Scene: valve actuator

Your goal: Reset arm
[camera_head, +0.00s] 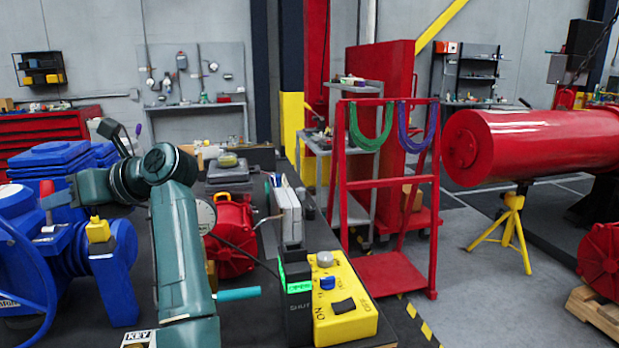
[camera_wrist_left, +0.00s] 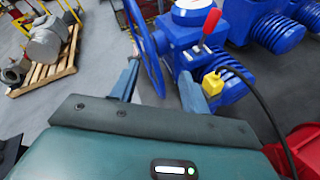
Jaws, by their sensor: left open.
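My left gripper (camera_head: 56,200) is at the left of the head view, in front of the blue valve actuator (camera_head: 120,275). The actuator has a yellow cap (camera_head: 98,230), a red lever (camera_head: 47,188) and a blue handwheel (camera_head: 22,265). In the left wrist view my left gripper (camera_wrist_left: 159,78) is open with nothing between its fingers. Beyond them there are the handwheel (camera_wrist_left: 146,50), the red lever (camera_wrist_left: 211,24) and the yellow cap (camera_wrist_left: 212,83). The gripper appears apart from all of these. My right gripper is not in view.
A yellow control box (camera_head: 345,305) with knobs stands at the bench's right, beside a black unit with a green-lit panel (camera_head: 296,274). A red motor-like part (camera_head: 232,240) sits behind my arm. A red cart (camera_head: 390,270) stands beyond the bench. Floor at right is partly clear.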

